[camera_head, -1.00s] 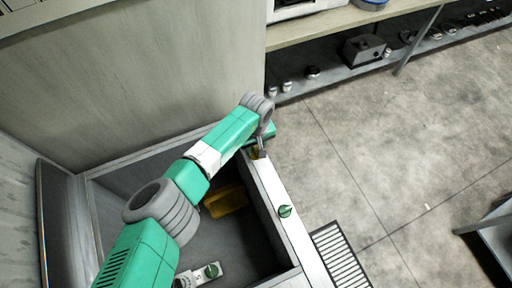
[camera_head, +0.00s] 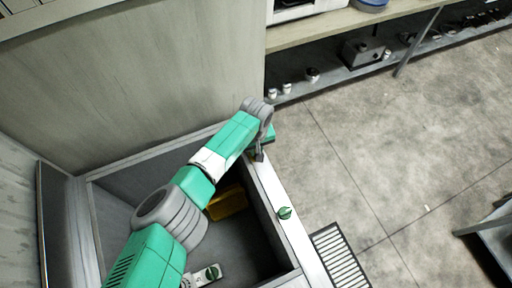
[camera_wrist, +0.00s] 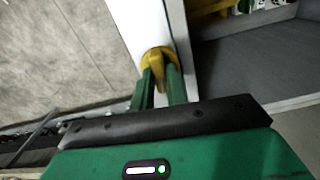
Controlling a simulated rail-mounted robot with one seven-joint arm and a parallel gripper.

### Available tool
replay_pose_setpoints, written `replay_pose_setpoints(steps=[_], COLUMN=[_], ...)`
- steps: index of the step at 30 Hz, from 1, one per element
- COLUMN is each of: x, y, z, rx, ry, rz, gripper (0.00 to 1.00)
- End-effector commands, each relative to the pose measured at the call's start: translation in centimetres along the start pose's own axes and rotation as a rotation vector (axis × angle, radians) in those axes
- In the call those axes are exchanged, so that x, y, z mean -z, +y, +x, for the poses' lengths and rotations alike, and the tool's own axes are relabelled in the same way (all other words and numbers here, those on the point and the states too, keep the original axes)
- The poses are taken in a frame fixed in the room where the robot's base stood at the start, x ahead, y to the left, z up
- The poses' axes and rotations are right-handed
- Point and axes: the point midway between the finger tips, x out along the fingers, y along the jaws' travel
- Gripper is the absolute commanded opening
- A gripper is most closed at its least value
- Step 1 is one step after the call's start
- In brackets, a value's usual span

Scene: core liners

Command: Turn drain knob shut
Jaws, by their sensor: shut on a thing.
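A yellow knob (camera_wrist: 157,60) sits on the pale rim of the basin in the wrist view. My gripper (camera_wrist: 161,78) has its two green fingers on either side of the knob's raised grip and is shut on it. In the head view my gripper (camera_head: 260,156) is at the far end of the basin's right rim (camera_head: 277,192), and the knob is mostly hidden there. No marking that tells the knob's setting is readable.
A green knob (camera_head: 285,213) stands nearer on the same rim. Another green knob (camera_head: 212,272) is on a labelled plate at the basin's near side. A yellow object (camera_head: 228,202) lies inside the basin. A floor grate (camera_head: 340,258) is to the right.

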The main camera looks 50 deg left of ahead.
Motion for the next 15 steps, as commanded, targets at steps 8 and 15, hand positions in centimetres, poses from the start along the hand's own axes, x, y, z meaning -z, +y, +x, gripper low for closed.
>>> replay_pose_setpoints(steps=[8,15], x=[-0.22,-0.12], y=[0.07,0.00], z=[0.00,0.09], rx=[-0.001,0.000], ry=[-0.004,-0.003], rz=[0.218,0.447], gripper=[0.00,0.00])
